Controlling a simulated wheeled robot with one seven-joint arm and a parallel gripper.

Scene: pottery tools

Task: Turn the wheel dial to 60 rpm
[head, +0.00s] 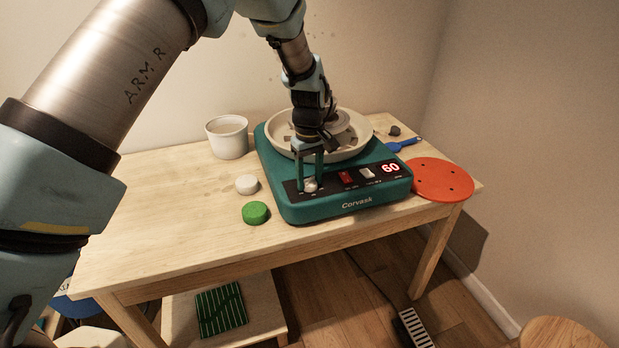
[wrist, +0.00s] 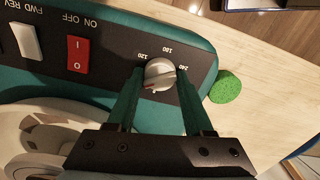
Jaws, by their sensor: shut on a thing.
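The teal pottery wheel (head: 345,207) stands on the wooden table, and its red display (head: 390,167) reads 60. The silver-grey wheel dial (wrist: 160,72) sits on the black front panel. Its red mark points to the lower left in the wrist view, below the printed 120. My gripper (head: 309,185) points down at the left end of the panel. Its two green fingers are on either side of the dial and closed on it. The dial (head: 310,186) is partly hidden by the fingers in the head view.
A red rocker switch (wrist: 77,54) and a white switch (wrist: 26,41) are beside the dial. A green disc (head: 255,213), a white disc (head: 247,184) and a white cup (head: 228,137) stand left of the wheel. An orange-red bat (head: 442,180) lies right.

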